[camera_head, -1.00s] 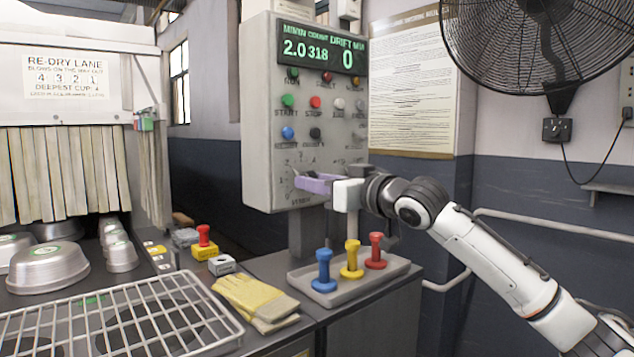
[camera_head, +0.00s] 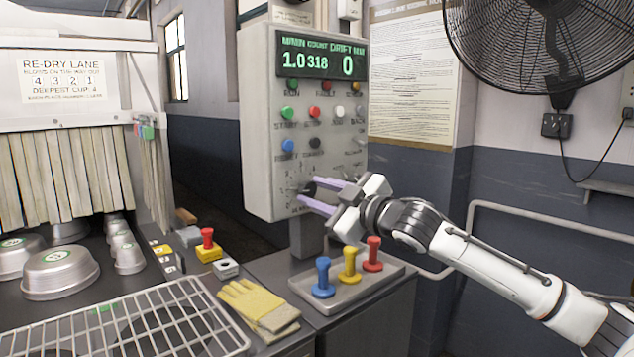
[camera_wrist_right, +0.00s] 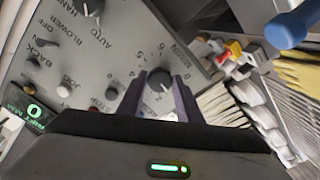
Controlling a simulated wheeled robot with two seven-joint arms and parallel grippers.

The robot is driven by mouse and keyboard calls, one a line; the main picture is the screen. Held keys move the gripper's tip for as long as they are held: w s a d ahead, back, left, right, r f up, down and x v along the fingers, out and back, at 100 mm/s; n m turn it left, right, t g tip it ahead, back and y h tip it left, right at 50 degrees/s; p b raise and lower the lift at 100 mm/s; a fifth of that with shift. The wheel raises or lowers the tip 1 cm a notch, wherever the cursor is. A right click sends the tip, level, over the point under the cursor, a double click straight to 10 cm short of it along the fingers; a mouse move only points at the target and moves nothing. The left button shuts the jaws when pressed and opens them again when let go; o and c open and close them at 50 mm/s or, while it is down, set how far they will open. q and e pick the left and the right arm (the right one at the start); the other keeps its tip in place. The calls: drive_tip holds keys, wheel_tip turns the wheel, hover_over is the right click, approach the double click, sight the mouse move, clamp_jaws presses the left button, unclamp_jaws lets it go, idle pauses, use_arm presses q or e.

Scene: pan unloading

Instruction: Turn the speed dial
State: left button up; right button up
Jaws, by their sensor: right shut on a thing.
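The grey control panel (camera_head: 257,150) stands in the middle of the head view, with a green display (camera_head: 318,62) reading 1.0, 318 and 0. The dark speed dial (camera_head: 309,188) is low on the panel and partly hidden by the fingers. My right gripper (camera_head: 317,196) reaches it from the right, shut on the dial with one purple finger on each side. In the wrist view the round dial (camera_wrist_right: 159,84) sits between the two fingers, with numbers and "M/MIN" printed around it. My left gripper is not in view.
Buttons and smaller switches sit above the dial. Below, a grey tray (camera_head: 372,289) holds blue, yellow and red handled stamps. Yellow gloves (camera_head: 256,304), a wire rack (camera_head: 160,318) and metal pans (camera_head: 60,272) lie left. A black fan (camera_head: 540,45) hangs at upper right.

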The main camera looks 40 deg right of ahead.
use_arm(q)
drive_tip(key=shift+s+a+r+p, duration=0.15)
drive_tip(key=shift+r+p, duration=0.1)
drive_tip(key=shift+p, duration=0.15)
use_arm(e)
drive_tip(key=shift+n, duration=0.5)
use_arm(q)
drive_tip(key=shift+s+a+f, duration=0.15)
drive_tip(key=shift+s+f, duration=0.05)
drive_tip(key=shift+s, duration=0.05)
use_arm(e)
drive_tip(key=o, duration=1)
drive_tip(key=shift+o, duration=0.2)
use_arm(q)
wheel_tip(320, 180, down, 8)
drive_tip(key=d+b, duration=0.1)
drive_tip(key=b, duration=1.1)
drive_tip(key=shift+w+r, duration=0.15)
use_arm(e)
drive_tip(key=s, duration=1)
drive_tip(key=shift+d, duration=0.4)
drive_tip(key=shift+s, duration=0.15)
